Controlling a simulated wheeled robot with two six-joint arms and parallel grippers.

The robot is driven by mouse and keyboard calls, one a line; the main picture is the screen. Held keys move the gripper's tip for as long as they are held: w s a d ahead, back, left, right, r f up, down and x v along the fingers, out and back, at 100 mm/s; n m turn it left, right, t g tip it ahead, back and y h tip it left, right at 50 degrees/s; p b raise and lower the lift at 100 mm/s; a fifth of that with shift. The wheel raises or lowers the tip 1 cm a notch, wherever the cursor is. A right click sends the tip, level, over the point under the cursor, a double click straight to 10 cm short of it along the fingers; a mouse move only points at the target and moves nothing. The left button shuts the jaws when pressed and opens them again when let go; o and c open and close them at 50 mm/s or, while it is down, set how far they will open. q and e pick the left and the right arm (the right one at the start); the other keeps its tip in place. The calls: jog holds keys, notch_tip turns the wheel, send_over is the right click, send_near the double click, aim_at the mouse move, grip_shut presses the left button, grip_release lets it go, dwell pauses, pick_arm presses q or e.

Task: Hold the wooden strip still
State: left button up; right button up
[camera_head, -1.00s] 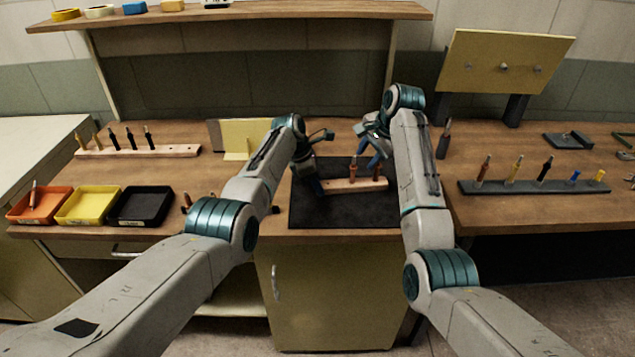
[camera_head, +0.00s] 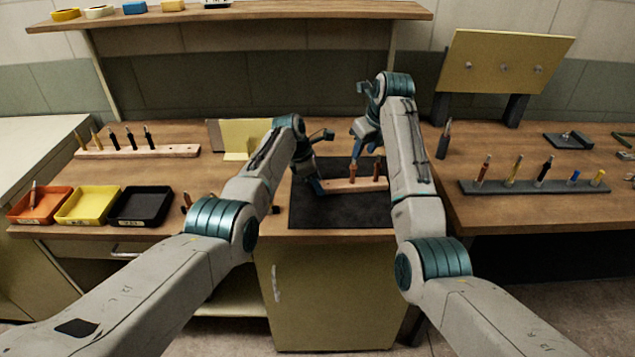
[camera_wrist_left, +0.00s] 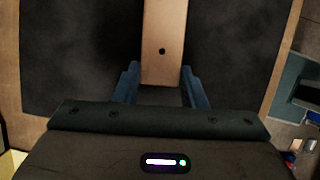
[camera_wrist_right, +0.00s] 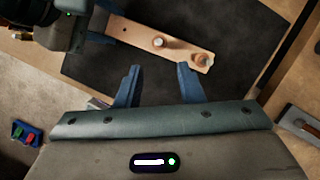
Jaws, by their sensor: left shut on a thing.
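The wooden strip (camera_head: 340,185) lies on the black mat (camera_head: 340,212), with two upright copper-brown pegs on it. My left gripper (camera_head: 316,184) is shut on the strip's left end. In the left wrist view its blue fingers (camera_wrist_left: 160,88) flank the strip (camera_wrist_left: 163,40), near a small dark hole. My right gripper (camera_head: 357,158) is over the strip, near the left peg. In the right wrist view its fingers (camera_wrist_right: 159,72) are apart with nothing between them, and the strip (camera_wrist_right: 183,51) and both pegs show beyond the tips.
Orange (camera_head: 40,204), yellow (camera_head: 88,205) and black (camera_head: 140,206) trays stand at the left. A wooden rack (camera_head: 135,151) with several tools is behind them. A dark rack (camera_head: 535,187) with several tools stands at the right. The mat's front part is clear.

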aim_at(355, 168)
jog(key=shift+x, duration=4.5)
grip_shut()
